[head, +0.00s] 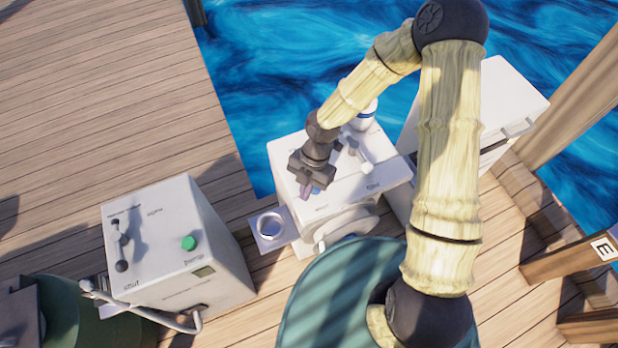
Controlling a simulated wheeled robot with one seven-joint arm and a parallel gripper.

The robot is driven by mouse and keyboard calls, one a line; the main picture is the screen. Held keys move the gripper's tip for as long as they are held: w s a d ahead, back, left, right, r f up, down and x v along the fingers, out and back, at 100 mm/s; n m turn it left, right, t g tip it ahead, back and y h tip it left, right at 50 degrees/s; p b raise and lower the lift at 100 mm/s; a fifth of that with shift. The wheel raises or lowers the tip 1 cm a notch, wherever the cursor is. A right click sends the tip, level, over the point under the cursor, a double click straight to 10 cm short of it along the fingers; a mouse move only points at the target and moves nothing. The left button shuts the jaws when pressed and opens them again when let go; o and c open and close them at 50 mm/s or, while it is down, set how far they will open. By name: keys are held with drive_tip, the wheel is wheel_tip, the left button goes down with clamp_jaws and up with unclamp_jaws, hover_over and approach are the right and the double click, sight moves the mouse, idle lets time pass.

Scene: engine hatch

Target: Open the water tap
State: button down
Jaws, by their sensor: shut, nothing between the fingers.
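My gripper (304,191) is dark and points down over the top of a white box (283,152) in the middle of the view. Its fingers are shut and empty. A white lever (357,155) stands on the same box, right of my gripper. My wrist hides part of the box top.
A second white box (160,230) with a green knob (188,243) and a dark lever (122,250) stands at left. A metal ring holder (270,227) sits beside the middle box. Another white box (490,95) stands at right. Blue water lies beyond the wooden deck (100,90).

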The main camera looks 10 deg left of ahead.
sight(315, 189)
drive_tip(key=x, duration=0.4)
drive_tip(key=shift+r, duration=0.1)
drive_tip(key=w+p, duration=0.1)
drive_tip(key=w+d, duration=0.1)
drive_tip(key=shift+w+d+p, duration=0.1)
drive_tip(key=shift+w+p, duration=0.25)
drive_tip(key=shift+w, duration=0.05)
drive_tip(key=shift+w+d+f, duration=0.2)
drive_tip(key=shift+w+f, duration=0.15)
drive_tip(key=shift+w, duration=0.05)
drive_tip(key=shift+w, duration=0.1)
drive_tip(key=shift+d, duration=0.1)
drive_tip(key=shift+d+n, duration=0.35)
drive_tip(key=shift+n, duration=0.25)
